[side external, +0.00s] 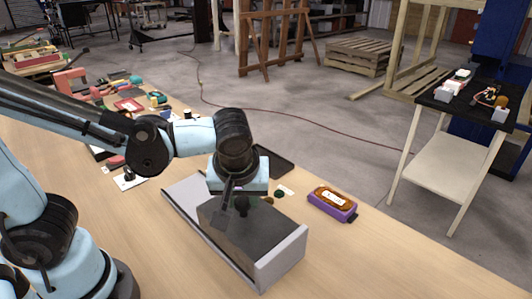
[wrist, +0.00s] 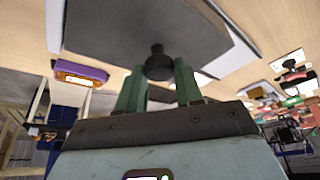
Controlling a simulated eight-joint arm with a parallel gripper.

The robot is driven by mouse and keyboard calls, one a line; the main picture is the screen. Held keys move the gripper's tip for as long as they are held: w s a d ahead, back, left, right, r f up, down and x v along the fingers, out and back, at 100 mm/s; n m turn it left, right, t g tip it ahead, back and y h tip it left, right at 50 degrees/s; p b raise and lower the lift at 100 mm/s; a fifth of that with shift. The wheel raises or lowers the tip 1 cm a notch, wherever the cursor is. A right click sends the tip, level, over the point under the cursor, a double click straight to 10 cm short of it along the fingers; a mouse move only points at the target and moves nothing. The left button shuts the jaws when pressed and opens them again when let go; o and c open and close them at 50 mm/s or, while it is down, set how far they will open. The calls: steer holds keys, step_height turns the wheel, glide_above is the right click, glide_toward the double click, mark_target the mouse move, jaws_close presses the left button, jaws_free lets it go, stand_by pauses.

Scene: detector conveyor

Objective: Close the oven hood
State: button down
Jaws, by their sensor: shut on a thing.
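The oven is a long grey-white casing (side external: 282,258) on the wooden table, with a pale end wall at its near right end. Its dark grey hood (side external: 262,234) lies between the casing's sides, and it fills the upper middle of the wrist view (wrist: 150,25). A black round knob (wrist: 158,65) stands out from the hood. My gripper (side external: 238,198) is at the knob, and its green fingers (wrist: 158,82) are shut on the knob from both sides. My wrist hides part of the casing's far side in the side view.
A purple box with an orange-brown top (side external: 333,203) stands right of the oven, and a dark flat tray (side external: 273,164) lies behind it. Several small tools and parts clutter the table's far left. The table in front of the oven is clear.

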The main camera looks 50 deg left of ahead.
steer(key=shift+d, duration=0.3)
steer(key=c, duration=0.8)
jaws_free()
steer(key=shift+a, duration=0.1)
steer(key=shift+r, duration=0.1)
steer(key=v, duration=1.2)
steer(key=shift+a, duration=0.1)
steer(key=a+f+m+t+h, duration=0.1)
steer(key=a+f+m, duration=0.1)
steer(key=a, duration=0.1)
steer(key=w+a+f+m+t+h, duration=0.1)
steer(key=a+f+m, duration=0.2)
steer(key=w+a+f+m+t+h, duration=0.1)
steer(key=a+f+m, duration=0.1)
steer(key=a+m, duration=0.1)
steer(key=shift+w+a+f, duration=0.25)
steer(key=shift+a+f, duration=0.15)
steer(key=shift+a, duration=0.2)
steer(key=shift+w+a+f+m+t, duration=0.1)
steer(key=shift+a+f+m+t, duration=0.1)
steer(key=shift+a+m+t, duration=0.3)
